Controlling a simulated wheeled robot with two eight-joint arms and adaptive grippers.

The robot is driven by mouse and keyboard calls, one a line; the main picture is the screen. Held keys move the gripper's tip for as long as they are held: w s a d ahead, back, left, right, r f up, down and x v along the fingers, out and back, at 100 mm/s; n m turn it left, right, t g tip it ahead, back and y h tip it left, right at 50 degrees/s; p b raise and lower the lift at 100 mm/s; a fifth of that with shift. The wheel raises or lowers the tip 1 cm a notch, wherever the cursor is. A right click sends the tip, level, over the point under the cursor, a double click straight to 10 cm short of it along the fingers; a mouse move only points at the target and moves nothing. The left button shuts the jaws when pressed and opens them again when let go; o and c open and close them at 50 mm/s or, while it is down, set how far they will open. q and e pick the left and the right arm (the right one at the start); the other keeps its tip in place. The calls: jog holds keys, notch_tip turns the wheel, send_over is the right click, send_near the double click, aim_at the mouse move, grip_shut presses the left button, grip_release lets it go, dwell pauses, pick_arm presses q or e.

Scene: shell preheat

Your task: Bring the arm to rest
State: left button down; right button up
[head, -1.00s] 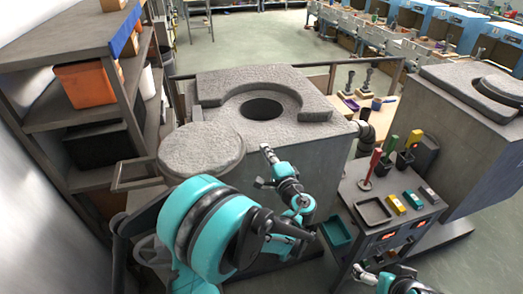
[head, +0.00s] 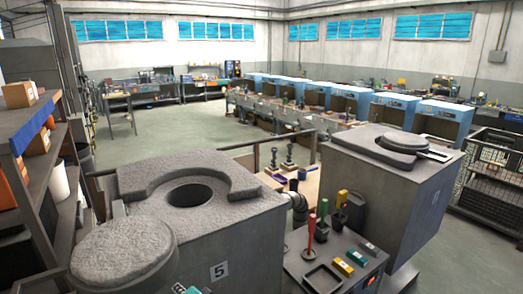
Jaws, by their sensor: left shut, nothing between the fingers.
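Only a small teal and grey tip of my left gripper (head: 184,289) shows at the bottom edge of the head view, in front of the near furnace (head: 245,240). It is shut and holds nothing; most of it and its arm are cut off by the frame. My right gripper is out of view. The near furnace has a rough grey top with an open round hole (head: 190,195) and a curved raised rim. Its round lid (head: 122,252) sits to the left of the hole, off it.
A control stand (head: 300,270) with coloured handles and blocks is at the lower right. A second furnace (head: 375,190) stands behind it, its lid on top. A shelf (head: 40,165) with boxes is at the left. Open floor lies beyond.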

pick_arm(q)
jog(key=s+d+f+n+g+h+b, duration=0.1)
jog(key=s+d+f+n+h+b, duration=0.1)
jog(key=s+f, duration=0.4)
jog(key=s+d+f+n+g+h+b, duration=0.1)
jog(key=s+d+f+n+h+b, duration=0.2)
jog(key=s, duration=0.6)
notch_tip(320, 180, down, 3)
jog(key=n+h+b, duration=0.1)
jog(key=h+b, duration=0.1)
jog(key=h, duration=0.1)
jog(key=shift+s+n+b, duration=0.3)
jog(key=shift+n+b, duration=0.05)
jog(key=shift+n, duration=0.05)
dwell(0.6)
